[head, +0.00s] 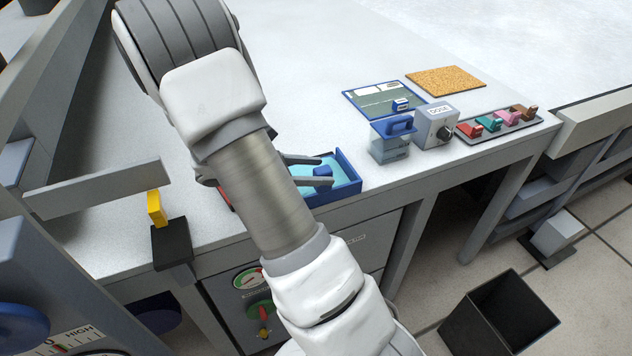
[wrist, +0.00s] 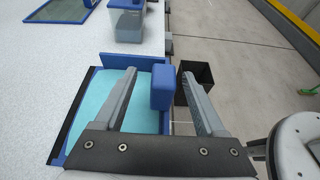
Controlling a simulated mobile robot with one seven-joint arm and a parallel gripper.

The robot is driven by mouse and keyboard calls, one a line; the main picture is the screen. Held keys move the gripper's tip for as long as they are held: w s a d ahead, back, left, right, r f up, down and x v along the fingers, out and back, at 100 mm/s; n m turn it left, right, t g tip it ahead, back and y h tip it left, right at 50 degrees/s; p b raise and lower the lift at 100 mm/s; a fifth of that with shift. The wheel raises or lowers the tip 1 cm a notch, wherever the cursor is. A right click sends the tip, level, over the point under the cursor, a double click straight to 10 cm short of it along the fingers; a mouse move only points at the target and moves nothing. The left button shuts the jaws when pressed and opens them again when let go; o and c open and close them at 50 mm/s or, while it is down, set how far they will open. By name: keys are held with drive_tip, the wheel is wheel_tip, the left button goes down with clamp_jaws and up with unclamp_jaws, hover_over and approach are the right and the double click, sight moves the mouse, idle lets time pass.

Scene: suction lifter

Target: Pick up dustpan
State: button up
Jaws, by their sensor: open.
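The dustpan (head: 347,190) looks like a blue, low-walled pan with a light blue inside, lying at the front edge of the white bench. It also shows in the wrist view (wrist: 147,103), where its upright blue handle (wrist: 162,88) stands up on the right side. My gripper (wrist: 158,73) is open above the pan, with one finger on each side of the handle. I cannot tell whether the fingers touch it. In the head view my gripper (head: 316,170) reaches in from the left, and my arm hides part of the pan.
A clear container with a blue handle (head: 390,148), a grey dose box (head: 436,125) and a tray of coloured handles (head: 468,142) stand to the right. A blue-framed panel (head: 375,98) and a cork mat (head: 445,80) lie behind. A dark bin (head: 500,315) stands on the floor.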

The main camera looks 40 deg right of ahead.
drive_tip(key=x, duration=0.5)
drive_tip(key=shift+s+a+f, duration=0.15)
drive_tip(key=shift+a+f, duration=0.05)
clamp_jaws()
idle(1.1)
